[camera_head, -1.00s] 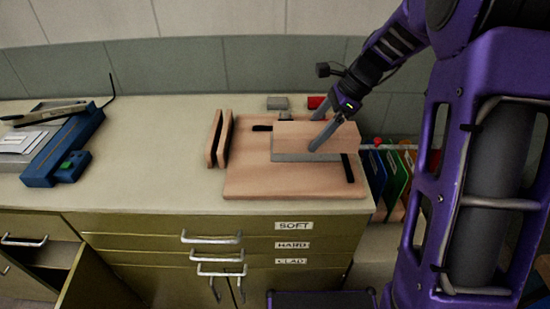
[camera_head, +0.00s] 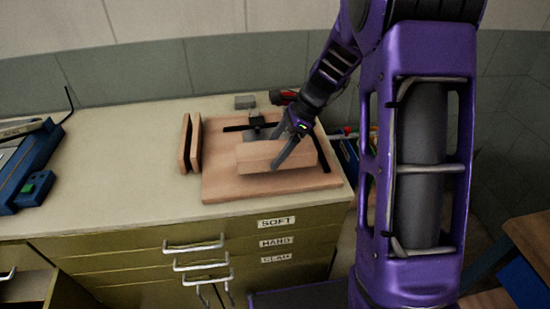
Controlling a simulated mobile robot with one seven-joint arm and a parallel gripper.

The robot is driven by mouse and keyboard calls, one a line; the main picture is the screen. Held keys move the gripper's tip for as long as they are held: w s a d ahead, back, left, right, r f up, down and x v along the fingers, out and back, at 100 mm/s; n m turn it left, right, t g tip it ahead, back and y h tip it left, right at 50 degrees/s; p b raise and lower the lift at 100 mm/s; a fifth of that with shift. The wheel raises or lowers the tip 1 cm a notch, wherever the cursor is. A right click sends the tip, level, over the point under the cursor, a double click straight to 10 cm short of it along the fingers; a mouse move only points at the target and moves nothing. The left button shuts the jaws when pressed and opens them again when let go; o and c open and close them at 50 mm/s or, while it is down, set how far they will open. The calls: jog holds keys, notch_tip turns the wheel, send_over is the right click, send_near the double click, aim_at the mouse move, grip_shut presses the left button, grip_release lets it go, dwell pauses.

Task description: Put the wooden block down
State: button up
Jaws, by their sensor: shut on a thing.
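The wooden block (camera_head: 252,157) is a long, pale brown piece over the front part of the wooden board (camera_head: 225,187) on the bench. My gripper (camera_head: 284,155) comes down from the upper right and is shut on the block, with a grey finger across its front face. I cannot tell whether the block's underside touches the board. A grey plate with a black clamp (camera_head: 256,123) shows behind the block, partly hidden by it and my gripper.
Two upright wooden pieces (camera_head: 190,143) stand left of the board. A grey block (camera_head: 245,102) and a red item (camera_head: 284,97) lie behind it. A blue tool (camera_head: 30,180) is at the far left. The bench top (camera_head: 120,170) between is clear.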

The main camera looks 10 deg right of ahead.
jog(key=shift+f, duration=1.4)
jog(key=shift+f, duration=0.1)
jog(key=o, duration=1.5)
